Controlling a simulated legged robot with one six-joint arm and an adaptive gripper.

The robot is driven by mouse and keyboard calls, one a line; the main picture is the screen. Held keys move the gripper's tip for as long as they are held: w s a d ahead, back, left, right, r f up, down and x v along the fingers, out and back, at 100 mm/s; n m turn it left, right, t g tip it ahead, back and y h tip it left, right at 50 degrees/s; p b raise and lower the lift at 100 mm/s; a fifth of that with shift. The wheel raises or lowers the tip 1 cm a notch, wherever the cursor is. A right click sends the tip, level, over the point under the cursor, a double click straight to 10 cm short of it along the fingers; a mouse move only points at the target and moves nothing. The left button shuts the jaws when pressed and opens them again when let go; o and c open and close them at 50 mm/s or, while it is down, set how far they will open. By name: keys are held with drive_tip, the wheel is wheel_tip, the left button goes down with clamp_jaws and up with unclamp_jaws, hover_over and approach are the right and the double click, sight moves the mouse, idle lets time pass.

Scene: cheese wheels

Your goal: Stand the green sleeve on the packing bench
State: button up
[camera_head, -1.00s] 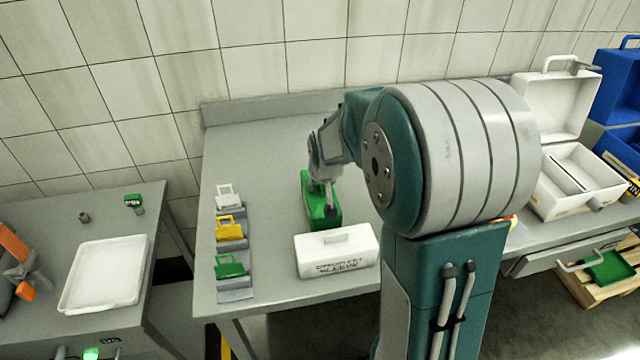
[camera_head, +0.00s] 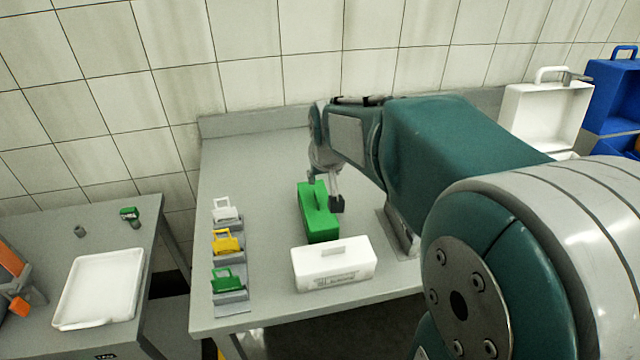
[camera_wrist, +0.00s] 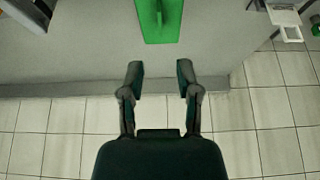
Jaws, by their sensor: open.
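The green sleeve (camera_head: 318,222), a long green box with a raised handle, rests on the grey packing bench (camera_head: 270,160) behind the white box. My gripper (camera_head: 332,200) is above and beside its right edge in the head view, with a dark fingertip showing. In the wrist view my gripper (camera_wrist: 160,78) has its two fingers spread with nothing between them. The green sleeve (camera_wrist: 172,28) lies beyond the fingertips there, apart from them and cut off by the picture edge.
A white lettered box (camera_head: 335,265) stands close in front of the green sleeve. Small white, yellow and green cases (camera_head: 224,280) stand in grey holders at the left. A side table holds a white tray (camera_head: 98,290). The bench's back left is clear.

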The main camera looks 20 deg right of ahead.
drive_tip(key=s+a+r+n, duration=0.1)
drive_tip(key=s+a, duration=0.3)
drive_tip(key=s, duration=0.6)
drive_tip(key=s+a+r+n+y, duration=0.1)
drive_tip(key=s+a, duration=0.3)
drive_tip(key=s, duration=0.6)
drive_tip(key=shift+s+a+r+t, duration=0.2)
drive_tip(key=shift+r+t, duration=0.1)
